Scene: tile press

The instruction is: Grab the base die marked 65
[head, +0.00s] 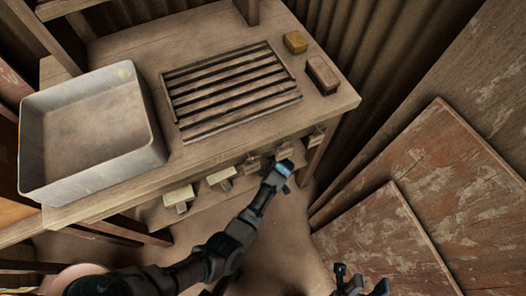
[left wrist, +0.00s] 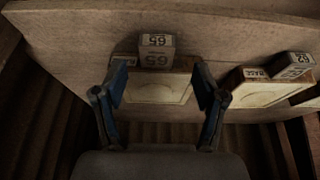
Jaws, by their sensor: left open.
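The base die marked 65 (left wrist: 157,59) shows in the left wrist view as a block with 65 on two faces, beside a framed pale plate (left wrist: 157,91). My left gripper (left wrist: 160,74) is open, with one blue finger on each side of the die and plate. I cannot tell whether the fingers touch them. In the head view my left gripper (head: 284,168) is at the table's front edge, beside a row of dies, and hides part of the row. My right gripper (head: 361,286) is at the bottom edge, its fingers apart and empty.
Other dies show to the right in the left wrist view, one marked BASE (left wrist: 256,73). Two pale dies (head: 179,196) (head: 221,179) sit left of my gripper. The table holds a metal tray (head: 143,95), a slatted rack (head: 290,98), a sponge-like block (head: 295,42) and a brown block (head: 322,74).

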